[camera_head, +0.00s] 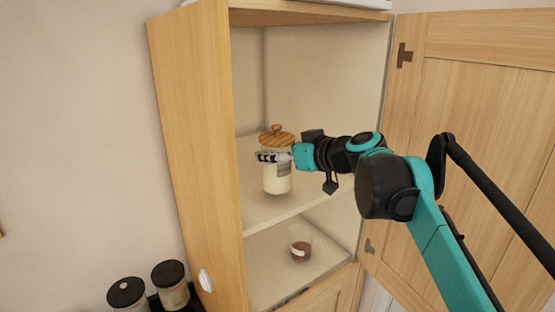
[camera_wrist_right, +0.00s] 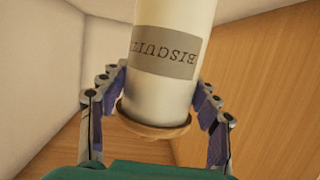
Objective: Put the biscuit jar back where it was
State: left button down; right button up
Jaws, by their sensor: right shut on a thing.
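The biscuit jar (camera_head: 277,182) is a cream cylinder with a wooden knobbed lid and a grey label. It is upright in the open cabinet, at the middle shelf (camera_head: 262,212); I cannot tell whether its base touches the shelf. My right gripper (camera_head: 272,157) is shut on the jar from the right, just below the lid. In the right wrist view the jar (camera_wrist_right: 168,55) appears upside down with its "BISCUITS" label readable in part, and the gripper's fingers (camera_wrist_right: 160,110) stand on both sides of it. My left gripper is not in view.
The cabinet door (camera_head: 480,110) stands open on the right. A small glass jar with brown contents (camera_head: 301,252) sits on the lower shelf. Two black-lidded jars (camera_head: 172,288) stand outside at the lower left. The middle shelf is otherwise clear where visible.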

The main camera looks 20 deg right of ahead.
notch_tip(320, 180, down, 2)
jog(key=shift+w+f, duration=0.15)
jog(key=shift+f, duration=0.05)
jog(key=shift+f, duration=0.15)
jog(key=o, duration=1.6)
